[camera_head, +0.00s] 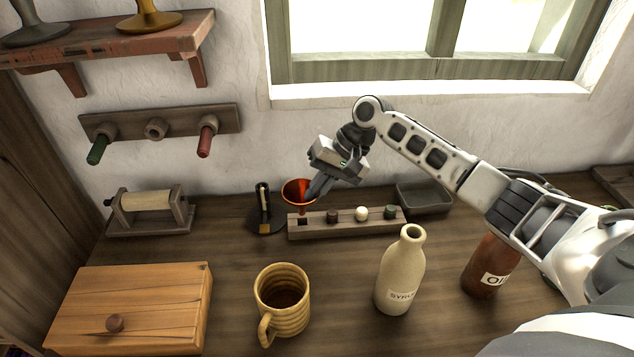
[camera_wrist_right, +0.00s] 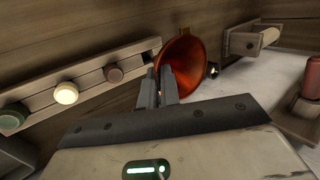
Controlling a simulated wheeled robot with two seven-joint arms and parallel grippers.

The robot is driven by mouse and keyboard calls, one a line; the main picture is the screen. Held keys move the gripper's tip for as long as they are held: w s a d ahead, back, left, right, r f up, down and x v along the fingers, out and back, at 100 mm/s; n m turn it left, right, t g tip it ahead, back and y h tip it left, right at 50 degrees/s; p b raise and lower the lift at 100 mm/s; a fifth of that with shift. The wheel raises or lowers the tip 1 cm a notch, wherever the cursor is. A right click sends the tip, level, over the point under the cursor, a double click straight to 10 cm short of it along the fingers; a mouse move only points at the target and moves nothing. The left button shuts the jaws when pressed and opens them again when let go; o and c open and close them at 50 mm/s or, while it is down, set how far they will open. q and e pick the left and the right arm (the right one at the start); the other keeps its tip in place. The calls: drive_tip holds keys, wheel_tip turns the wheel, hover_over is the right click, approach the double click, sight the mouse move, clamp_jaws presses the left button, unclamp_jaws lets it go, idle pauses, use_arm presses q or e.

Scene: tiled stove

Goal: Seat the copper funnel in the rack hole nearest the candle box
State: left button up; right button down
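The copper funnel (camera_head: 294,190) is orange, mouth up, over the left end of the long wooden rack (camera_head: 350,226). A dark square hole (camera_head: 302,221) shows below it; I cannot tell whether its spout is in the hole. My right gripper (camera_head: 311,191) reaches down from the right to the funnel. In the wrist view its fingers (camera_wrist_right: 157,88) are nearly together on the rim of the funnel (camera_wrist_right: 190,60). Dark red, white and green plugs fill the rack's other visible places. A wooden box (camera_head: 165,290) with a round knob, possibly the candle box, lies front left. My left gripper is out of view.
A black stand (camera_head: 264,222) is close left of the rack, a grey tray (camera_head: 425,197) behind its right end. A ribbed mug (camera_head: 283,310), a cream bottle (camera_head: 402,275) and a brown bottle (camera_head: 487,268) stand in front. A wooden roller (camera_head: 148,201) is at left.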

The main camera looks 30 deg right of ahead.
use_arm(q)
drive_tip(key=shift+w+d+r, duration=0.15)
use_arm(e)
drive_tip(key=shift+f, duration=0.8)
use_arm(q)
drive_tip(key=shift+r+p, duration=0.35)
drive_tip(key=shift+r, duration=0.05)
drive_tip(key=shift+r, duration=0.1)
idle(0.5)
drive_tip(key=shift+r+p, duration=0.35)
drive_tip(key=shift+p, duration=0.1)
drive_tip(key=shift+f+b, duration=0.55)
use_arm(e)
drive_tip(key=shift+f, duration=1.65)
drive_tip(key=c, duration=1.6)
unclamp_jaws()
